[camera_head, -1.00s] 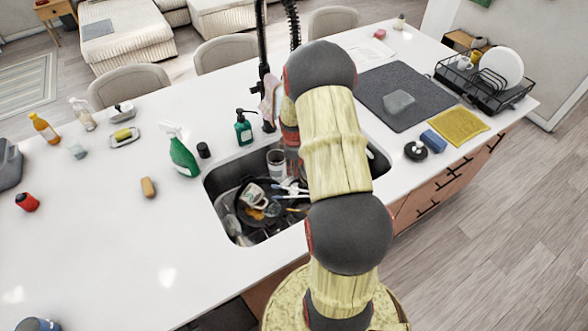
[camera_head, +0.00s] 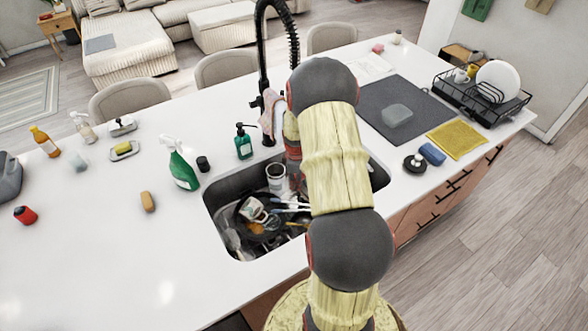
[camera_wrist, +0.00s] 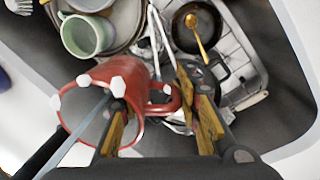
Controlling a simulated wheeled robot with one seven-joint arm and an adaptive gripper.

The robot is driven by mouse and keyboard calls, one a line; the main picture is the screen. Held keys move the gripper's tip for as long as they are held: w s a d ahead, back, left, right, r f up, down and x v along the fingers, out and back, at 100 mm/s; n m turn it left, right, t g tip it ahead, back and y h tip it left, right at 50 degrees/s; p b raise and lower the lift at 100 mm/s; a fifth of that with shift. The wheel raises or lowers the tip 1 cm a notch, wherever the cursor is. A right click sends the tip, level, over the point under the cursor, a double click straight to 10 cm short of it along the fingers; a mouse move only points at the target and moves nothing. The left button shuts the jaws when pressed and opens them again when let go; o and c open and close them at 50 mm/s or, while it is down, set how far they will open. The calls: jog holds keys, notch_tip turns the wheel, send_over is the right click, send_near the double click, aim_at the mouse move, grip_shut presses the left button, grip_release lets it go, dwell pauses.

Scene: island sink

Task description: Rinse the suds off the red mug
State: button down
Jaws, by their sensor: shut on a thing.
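The red mug (camera_wrist: 138,77) is in the wrist view above the sink, tilted with its open mouth toward the lower left. White suds blobs sit on its rim and side. My gripper (camera_wrist: 158,97) is shut on the mug at its handle side, with one finger on each side of the grip. A pale, bluish streak (camera_wrist: 84,128), seemingly water, runs across the mug's mouth beside a dark spout-like part (camera_wrist: 36,155). In the head view the black faucet (camera_head: 262,60) rises behind the sink (camera_head: 215,190); my arm hides the mug and gripper there.
The left counter has free room.

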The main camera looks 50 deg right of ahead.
jog(key=shift+w+a, duration=0.1)
jog(key=shift+w, duration=0.1)
jog(key=shift+w+a, duration=0.2)
jog(key=shift+w, duration=0.1)
jog(key=shift+a, duration=0.1)
dwell(0.3)
jog(key=s+a, duration=0.5)
jog(key=a, duration=0.1)
jog(key=shift+p, duration=0.45)
dwell(0.3)
jog(key=shift+w+a, duration=0.1)
dwell(1.1)
jog(key=s+a+r+p, duration=0.3)
jog(key=a+r, duration=0.1)
dwell(0.6)
